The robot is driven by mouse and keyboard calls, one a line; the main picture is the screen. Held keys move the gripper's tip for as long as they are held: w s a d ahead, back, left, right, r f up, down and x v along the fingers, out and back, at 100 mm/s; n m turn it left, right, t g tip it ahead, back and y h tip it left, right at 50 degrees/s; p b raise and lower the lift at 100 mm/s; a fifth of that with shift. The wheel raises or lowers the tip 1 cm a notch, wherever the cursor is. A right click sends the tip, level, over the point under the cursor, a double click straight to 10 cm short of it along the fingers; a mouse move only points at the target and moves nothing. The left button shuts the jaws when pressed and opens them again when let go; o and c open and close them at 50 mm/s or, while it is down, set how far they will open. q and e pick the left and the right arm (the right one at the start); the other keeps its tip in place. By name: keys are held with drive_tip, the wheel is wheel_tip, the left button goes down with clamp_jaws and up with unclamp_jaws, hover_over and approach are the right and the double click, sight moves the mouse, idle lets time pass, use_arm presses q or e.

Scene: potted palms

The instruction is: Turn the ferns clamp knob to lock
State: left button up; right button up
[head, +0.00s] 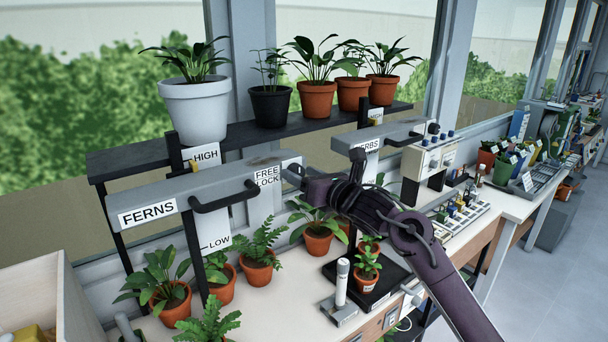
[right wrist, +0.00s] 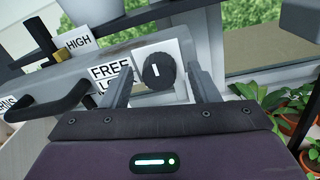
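My right gripper (head: 292,174) is at the bar's right end and hides the knob in the head view. Its two fingers stand apart on either side of the knob, with visible gaps. My left gripper is not in view.
A HERBS bar (head: 395,137) stands behind my right arm. Potted plants, including a fern (head: 258,243), stand on the bench below, and more pots line the dark shelf (head: 130,157). A white-topped post (head: 341,285) stands at the front.

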drive_tip(key=c, duration=0.9)
drive_tip(key=m+b, duration=0.2)
drive_tip(key=m, duration=0.7)
drive_tip(key=m+t+b, duration=0.1)
drive_tip(key=m+b, duration=0.2)
drive_tip(key=m, duration=0.6)
drive_tip(key=shift+f+m, duration=0.2)
drive_tip(key=shift+m, duration=0.1)
